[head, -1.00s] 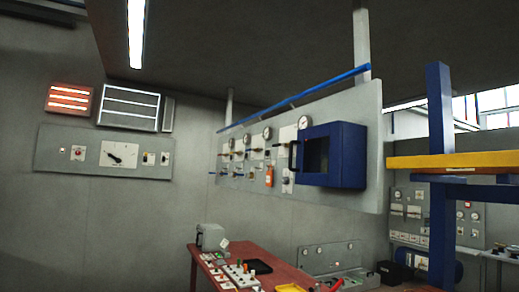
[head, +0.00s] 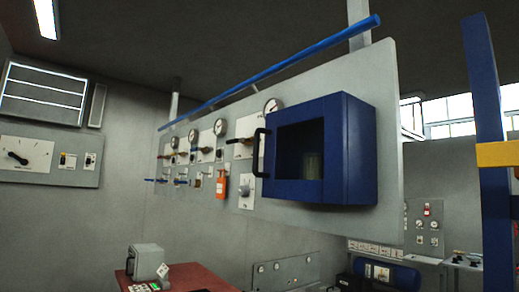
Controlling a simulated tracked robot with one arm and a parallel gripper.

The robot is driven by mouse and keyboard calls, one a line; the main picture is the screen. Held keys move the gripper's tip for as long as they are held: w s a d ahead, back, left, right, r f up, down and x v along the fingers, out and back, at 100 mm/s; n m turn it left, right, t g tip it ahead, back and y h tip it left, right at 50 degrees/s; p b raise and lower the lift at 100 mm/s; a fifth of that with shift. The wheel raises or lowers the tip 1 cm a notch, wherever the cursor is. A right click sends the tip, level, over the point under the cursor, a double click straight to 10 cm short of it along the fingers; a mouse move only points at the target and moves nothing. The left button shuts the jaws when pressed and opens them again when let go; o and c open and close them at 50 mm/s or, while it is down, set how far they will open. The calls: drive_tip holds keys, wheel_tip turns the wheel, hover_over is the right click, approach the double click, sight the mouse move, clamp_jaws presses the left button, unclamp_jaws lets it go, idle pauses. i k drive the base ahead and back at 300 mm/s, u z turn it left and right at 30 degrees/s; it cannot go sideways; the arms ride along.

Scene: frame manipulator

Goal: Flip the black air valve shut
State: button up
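A grey wall panel (head: 380,175) stands ahead, seen at an angle. A small dark lever (head: 238,141) sticks out sideways on it, just left of the blue box and below the nearest gauge (head: 272,106). It looks like a black valve handle, roughly horizontal, but it is small and I cannot make out its valve body. Other small valve levers (head: 166,156) sit farther left under their gauges; some look brownish and the lower ones blue. My gripper is not in view.
A blue box (head: 361,150) with a dark curved handle (head: 259,152) juts from the panel. An orange tag (head: 221,187) hangs left of it. A blue rail (head: 280,68) runs above. A red table (head: 195,279) stands below; a blue post (head: 486,150) rises at right.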

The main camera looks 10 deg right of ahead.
sight(239, 141)
drive_tip(key=z, duration=0.05)
drive_tip(key=i, duration=0.65)
drive_tip(key=u, duration=0.65)
drive_tip(key=i, duration=2.3)
drive_tip(key=z, duration=0.6)
drive_tip(key=i, duration=0.25)
drive_tip(key=z, duration=0.45)
